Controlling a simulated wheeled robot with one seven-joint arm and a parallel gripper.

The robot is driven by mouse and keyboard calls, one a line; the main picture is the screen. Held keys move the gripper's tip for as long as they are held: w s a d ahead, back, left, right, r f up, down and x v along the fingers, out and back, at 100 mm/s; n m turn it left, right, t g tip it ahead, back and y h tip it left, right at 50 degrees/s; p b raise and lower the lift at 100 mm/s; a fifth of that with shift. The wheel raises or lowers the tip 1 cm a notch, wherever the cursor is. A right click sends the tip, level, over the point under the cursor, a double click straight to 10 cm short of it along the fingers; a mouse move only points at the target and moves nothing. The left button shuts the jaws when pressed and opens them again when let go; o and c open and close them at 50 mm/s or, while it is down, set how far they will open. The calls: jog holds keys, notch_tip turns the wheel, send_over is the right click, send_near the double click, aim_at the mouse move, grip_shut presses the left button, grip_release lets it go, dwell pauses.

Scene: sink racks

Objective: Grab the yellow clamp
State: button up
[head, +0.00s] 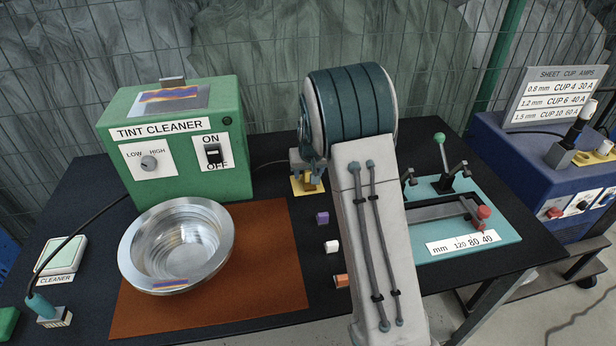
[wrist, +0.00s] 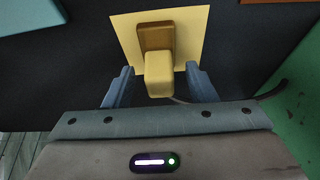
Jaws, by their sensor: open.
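The yellow clamp (wrist: 158,72) stands on a pale yellow square (wrist: 122,28) on the black table. In the wrist view it lies between the two fingers of my gripper (wrist: 160,86). The fingers are open, one on each side of it, with a gap showing on both sides. In the head view the clamp (head: 311,184) shows beside my arm, at the back of the table, partly hidden. My gripper is mostly hidden behind my arm there.
A green tint cleaner box (head: 180,140) stands left of the clamp. A metal bowl (head: 135,262) sits on a brown mat (head: 265,290). Small purple (head: 322,218), white (head: 332,246) and orange (head: 341,281) blocks lie in front. A teal fixture (head: 500,225) is to the right.

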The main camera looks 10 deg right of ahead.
jog(key=shift+f, duration=0.1)
grip_shut()
